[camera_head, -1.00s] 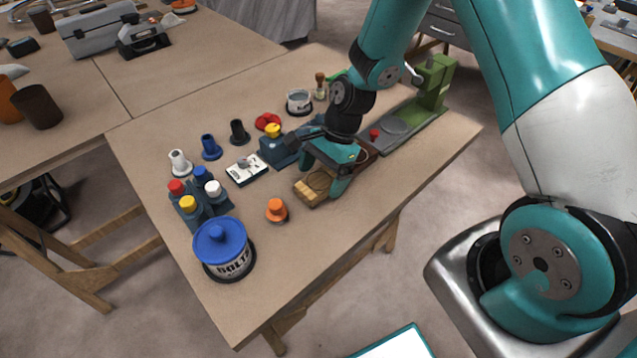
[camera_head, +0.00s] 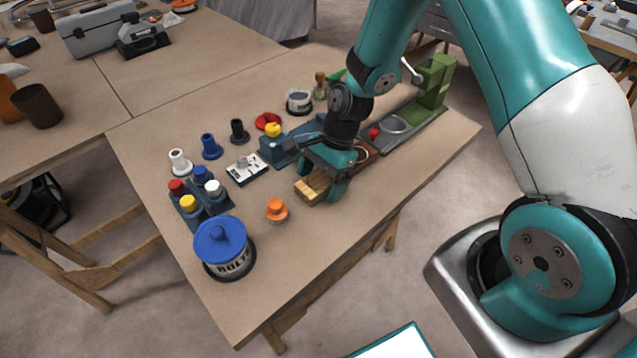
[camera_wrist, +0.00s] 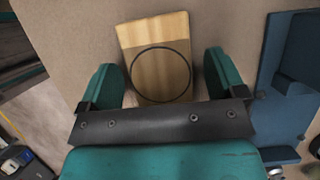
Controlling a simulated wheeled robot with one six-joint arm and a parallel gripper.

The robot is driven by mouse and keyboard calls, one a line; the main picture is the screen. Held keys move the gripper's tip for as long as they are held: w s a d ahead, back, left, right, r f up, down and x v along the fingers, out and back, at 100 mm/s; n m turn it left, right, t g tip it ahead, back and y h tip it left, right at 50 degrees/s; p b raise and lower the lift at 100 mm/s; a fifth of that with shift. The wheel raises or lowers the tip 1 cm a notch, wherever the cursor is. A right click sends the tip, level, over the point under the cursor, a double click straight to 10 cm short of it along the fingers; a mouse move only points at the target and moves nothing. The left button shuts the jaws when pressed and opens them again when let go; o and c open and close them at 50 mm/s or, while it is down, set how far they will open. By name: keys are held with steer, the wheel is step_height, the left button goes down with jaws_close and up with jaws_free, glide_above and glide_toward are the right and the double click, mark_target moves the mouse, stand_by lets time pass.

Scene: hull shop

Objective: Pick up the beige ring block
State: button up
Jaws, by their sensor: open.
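The beige ring block (camera_head: 312,188) is a wooden block lying on the table near its front edge. In the wrist view the block (camera_wrist: 157,52) shows a dark ring on its top face and sits slightly tilted in the picture. My gripper (camera_head: 325,178) is over the block's right part, with its teal fingers pointing down. In the wrist view my gripper (camera_wrist: 170,82) is open, one finger on each side of the block's near end, with a gap visible at both sides. The gripper body hides part of the block in the head view.
A blue fixture with a yellow knob (camera_head: 272,131) stands just behind left of my gripper. An orange knob piece (camera_head: 277,210) lies to the left. A green press (camera_head: 433,82) stands at the right rear. A blue-lidded tin (camera_head: 223,246) stands at the front left.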

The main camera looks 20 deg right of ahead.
steer(key=c, duration=1)
steer(key=shift+r, duration=0.1)
steer(key=shift+c, duration=0.2)
